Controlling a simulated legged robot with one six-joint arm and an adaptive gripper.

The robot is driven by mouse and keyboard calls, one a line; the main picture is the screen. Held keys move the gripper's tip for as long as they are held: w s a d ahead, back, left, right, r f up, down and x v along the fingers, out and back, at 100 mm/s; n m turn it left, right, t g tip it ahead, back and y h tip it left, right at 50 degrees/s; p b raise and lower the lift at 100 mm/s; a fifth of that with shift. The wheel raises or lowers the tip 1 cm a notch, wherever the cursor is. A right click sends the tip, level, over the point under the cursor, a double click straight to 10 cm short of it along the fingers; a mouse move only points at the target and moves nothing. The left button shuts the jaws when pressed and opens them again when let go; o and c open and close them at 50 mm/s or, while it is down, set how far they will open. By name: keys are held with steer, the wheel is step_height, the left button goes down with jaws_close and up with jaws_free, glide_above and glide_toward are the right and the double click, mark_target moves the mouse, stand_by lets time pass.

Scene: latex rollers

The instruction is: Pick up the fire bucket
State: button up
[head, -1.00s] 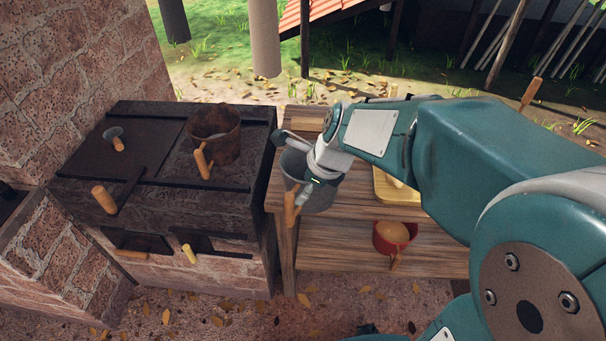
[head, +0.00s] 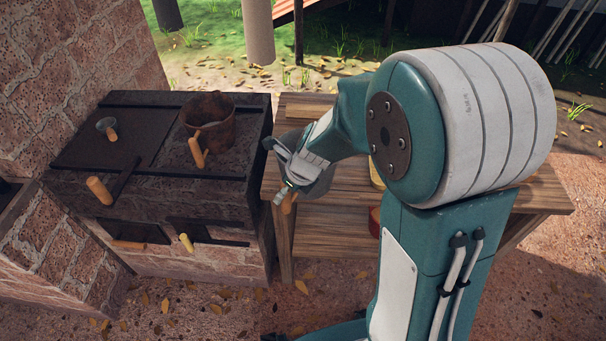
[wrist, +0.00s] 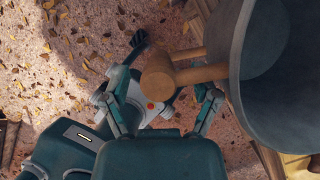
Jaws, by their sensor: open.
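A grey bucket (head: 322,183) with a wooden side handle (head: 289,204) stands at the left end of the wooden table, largely hidden behind my gripper (head: 284,188) in the head view. In the wrist view the grey bucket (wrist: 268,45) fills the right side, and its handle (wrist: 160,80) points left. My gripper (wrist: 160,92) is open, with one finger on each side of the handle's end. Whether a finger touches it I cannot tell. A rusty bucket (head: 213,130) with a wooden handle stands on the stove. Which bucket is the fire bucket is not marked.
The brick stove (head: 150,200) stands left of the wooden table (head: 335,215), with a narrow gap between. A small ladle-like tool (head: 107,127) lies on the stove top. A red pot (head: 374,222) on the lower shelf is mostly hidden by my arm.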

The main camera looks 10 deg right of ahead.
steer(key=shift+x, duration=0.8)
steer(key=shift+r, duration=0.1)
jaws_close()
